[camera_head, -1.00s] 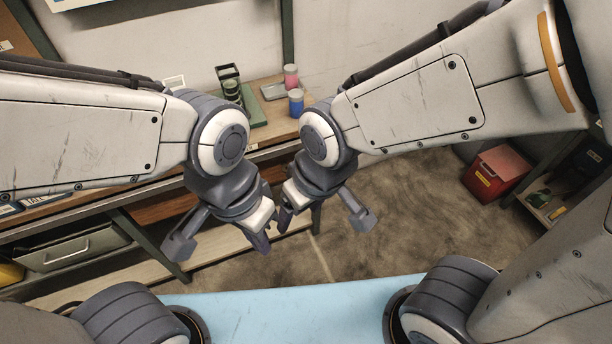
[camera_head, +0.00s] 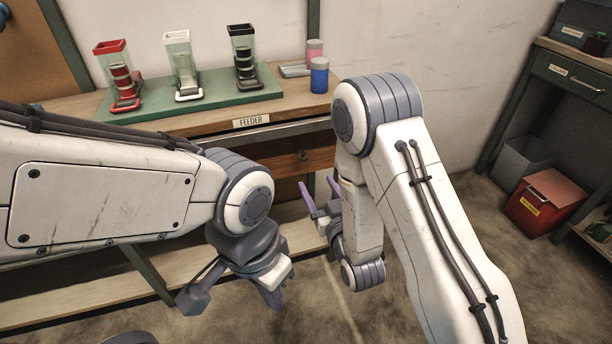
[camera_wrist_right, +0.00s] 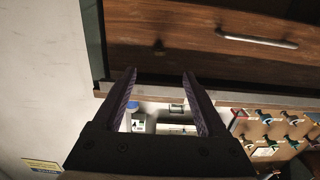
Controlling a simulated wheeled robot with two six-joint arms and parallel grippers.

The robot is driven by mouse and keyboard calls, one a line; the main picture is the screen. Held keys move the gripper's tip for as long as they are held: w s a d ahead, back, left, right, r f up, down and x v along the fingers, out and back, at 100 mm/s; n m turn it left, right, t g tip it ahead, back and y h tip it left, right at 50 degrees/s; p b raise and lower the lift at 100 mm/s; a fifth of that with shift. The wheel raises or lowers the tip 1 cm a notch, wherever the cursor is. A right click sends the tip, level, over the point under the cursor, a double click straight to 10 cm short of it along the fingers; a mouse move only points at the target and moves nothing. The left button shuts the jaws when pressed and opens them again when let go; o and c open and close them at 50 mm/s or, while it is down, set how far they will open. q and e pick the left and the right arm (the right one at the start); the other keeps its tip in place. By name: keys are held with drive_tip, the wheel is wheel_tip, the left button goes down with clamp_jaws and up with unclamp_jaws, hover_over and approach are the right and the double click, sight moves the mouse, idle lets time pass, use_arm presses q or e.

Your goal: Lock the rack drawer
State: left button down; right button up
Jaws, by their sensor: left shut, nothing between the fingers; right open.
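A wooden drawer front (camera_wrist_right: 200,30) with a metal bar handle (camera_wrist_right: 258,40) and a small dark fitting (camera_wrist_right: 158,46) fills the top of the right wrist view. It appears shut. My right gripper (camera_wrist_right: 158,82) is open and empty, its fingers pointing towards the drawer's lower part. In the head view my right gripper (camera_head: 320,190) is below a brown drawer front (camera_head: 285,163) under the feeder bench. My left gripper (camera_head: 274,296) is shut and empty, lower and to the left. At the right, a dark rack has a drawer (camera_head: 575,78) with a handle and label.
The feeder bench (camera_head: 190,122) carries a green base with red, white and black dispensers, and a blue jar (camera_head: 319,75). A red box (camera_head: 545,200) and grey bin (camera_head: 522,160) stand at right. Open floor lies between the bench and the rack.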

sight(304, 159)
drive_tip(key=b+x, duration=0.6)
drive_tip(key=x, duration=0.4)
drive_tip(key=shift+w+r+b, duration=0.1)
drive_tip(key=shift+w+b, duration=0.1)
drive_tip(key=shift+b, duration=0.2)
clamp_jaws()
